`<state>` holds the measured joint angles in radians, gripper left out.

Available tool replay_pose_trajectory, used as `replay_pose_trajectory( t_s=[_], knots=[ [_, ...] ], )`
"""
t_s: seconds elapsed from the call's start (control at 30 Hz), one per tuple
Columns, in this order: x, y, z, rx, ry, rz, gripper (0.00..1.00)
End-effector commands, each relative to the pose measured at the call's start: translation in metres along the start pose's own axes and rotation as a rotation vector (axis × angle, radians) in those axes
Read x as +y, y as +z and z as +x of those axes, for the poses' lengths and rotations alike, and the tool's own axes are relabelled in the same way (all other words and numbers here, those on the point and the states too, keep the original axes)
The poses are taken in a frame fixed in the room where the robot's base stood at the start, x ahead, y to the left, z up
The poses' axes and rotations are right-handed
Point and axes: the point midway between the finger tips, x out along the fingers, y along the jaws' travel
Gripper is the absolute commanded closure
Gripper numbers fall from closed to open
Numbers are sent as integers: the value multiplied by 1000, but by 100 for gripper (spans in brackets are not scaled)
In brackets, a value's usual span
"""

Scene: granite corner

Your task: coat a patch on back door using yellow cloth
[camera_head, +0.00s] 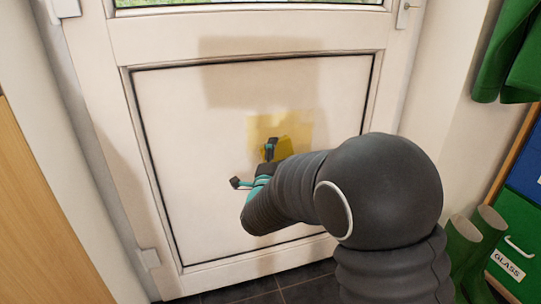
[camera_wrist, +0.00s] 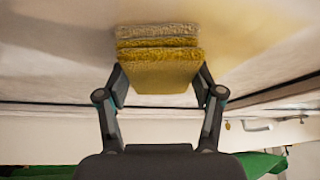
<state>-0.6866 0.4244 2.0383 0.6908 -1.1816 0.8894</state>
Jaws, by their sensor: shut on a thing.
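The back door (camera_head: 190,130) is white, with a framed lower panel. My gripper (camera_wrist: 160,86) is shut on the folded yellow cloth (camera_wrist: 160,72), whose far end is at or very near the panel; I cannot tell if it touches. In the head view my gripper (camera_head: 254,166) is in front of the middle of the panel. A darker yellow bit of the cloth (camera_head: 286,148) shows beside a finger; my arm hides much around it. A pale yellow patch (camera_head: 297,126) tints the panel there. A faint brownish rectangle lies higher, across the panel's top edge.
Green boots (camera_head: 464,250) and a green box labelled GLASS (camera_head: 512,235) stand at the right. A green garment (camera_head: 510,55) hangs above them. A wooden surface (camera_head: 40,210) is at the left. Dark floor tiles (camera_head: 300,288) run below the door.

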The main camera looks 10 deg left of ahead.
Motion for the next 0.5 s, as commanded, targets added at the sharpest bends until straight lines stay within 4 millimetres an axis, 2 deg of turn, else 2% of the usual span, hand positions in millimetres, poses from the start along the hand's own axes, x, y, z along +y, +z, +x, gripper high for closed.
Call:
replay_pose_trajectory(
  t_s=[0.5],
  knots=[
    [10, -27, 18, 3, 0, 0, 61]
  ],
)
